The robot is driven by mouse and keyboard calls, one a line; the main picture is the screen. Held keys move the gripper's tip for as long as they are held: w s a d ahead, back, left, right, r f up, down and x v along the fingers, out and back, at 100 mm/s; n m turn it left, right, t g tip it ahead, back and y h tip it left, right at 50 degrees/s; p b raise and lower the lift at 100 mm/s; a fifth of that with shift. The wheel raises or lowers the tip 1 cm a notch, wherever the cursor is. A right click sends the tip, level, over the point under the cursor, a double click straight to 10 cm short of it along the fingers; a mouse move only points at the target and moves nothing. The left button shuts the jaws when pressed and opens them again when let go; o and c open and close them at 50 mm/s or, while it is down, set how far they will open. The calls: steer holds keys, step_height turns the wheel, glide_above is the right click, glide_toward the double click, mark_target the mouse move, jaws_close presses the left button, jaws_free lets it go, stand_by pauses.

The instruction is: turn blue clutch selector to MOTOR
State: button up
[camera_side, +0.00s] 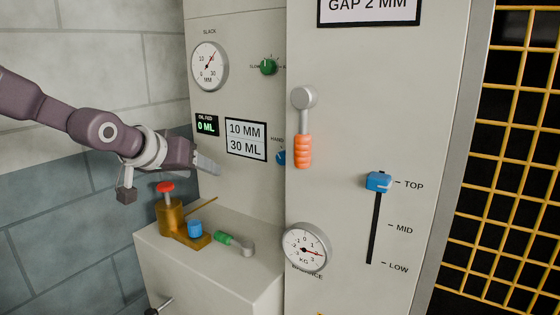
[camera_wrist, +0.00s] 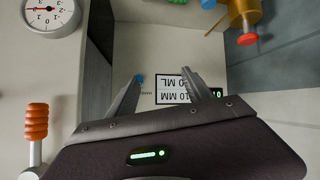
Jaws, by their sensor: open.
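The blue clutch selector (camera_side: 281,157) is a small knob on the recessed panel beside a HAND label. In the side view the protruding right-hand panel partly hides it, and its pointer and any MOTOR label cannot be made out. In the wrist view the selector (camera_wrist: 140,77) shows as a small blue spot by the tip of the left finger, partly covered. My gripper (camera_side: 208,166) is open and empty, left of the selector and in front of the panel. Its two fingers (camera_wrist: 163,77) are spread apart in the wrist view, which appears upside down.
The protruding panel holds an orange-handled lever (camera_side: 303,150), a blue slider (camera_side: 378,181) at TOP and a balance gauge (camera_side: 305,247). Below my gripper, a ledge carries a brass oiler (camera_side: 172,218) with a red top and a green-handled tool (camera_side: 232,242). A green knob (camera_side: 268,67) sits above.

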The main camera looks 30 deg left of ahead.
steer(key=w+a+f+t+y, duration=0.1)
steer(key=w+t, duration=0.1)
steer(key=w, duration=0.5)
steer(key=w+a+f+t, duration=0.1)
steer(key=w+f+t, duration=0.1)
steer(key=w, duration=0.5)
steer(key=m+t+h, duration=0.3)
steer(key=m, duration=0.1)
glide_toward(281, 159)
steer(key=w, duration=0.9)
steer(key=shift+w, duration=0.25)
jaws_close()
